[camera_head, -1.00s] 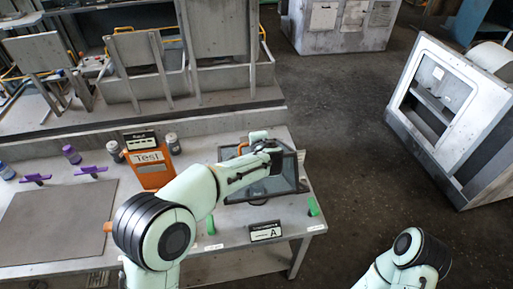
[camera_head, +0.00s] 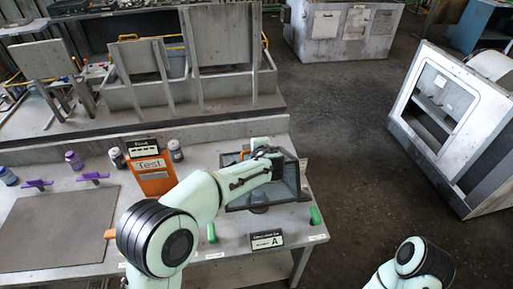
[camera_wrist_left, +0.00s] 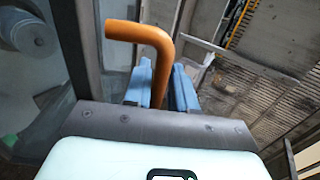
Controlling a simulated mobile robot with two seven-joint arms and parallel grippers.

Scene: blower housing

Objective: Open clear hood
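The clear hood (camera_head: 290,180) is a dark-framed see-through panel at the right end of the table. Its near edge looks raised a little, with a dark round thing showing below it. In the left wrist view its panel (camera_wrist_left: 35,65) fills the left side, beside a bent orange handle (camera_wrist_left: 143,33). My left gripper (camera_head: 270,153) is over the hood's far side. In the wrist view its blue fingers (camera_wrist_left: 162,85) stand on both sides of the handle and appear closed on it. The gripper hides the contact in the head view. My right gripper is out of view.
An orange "Test" bin (camera_head: 152,176) stands left of the hood. A grey mat (camera_head: 60,230) lies at left. A large grey cabinet (camera_head: 460,125) stands on the floor at right.

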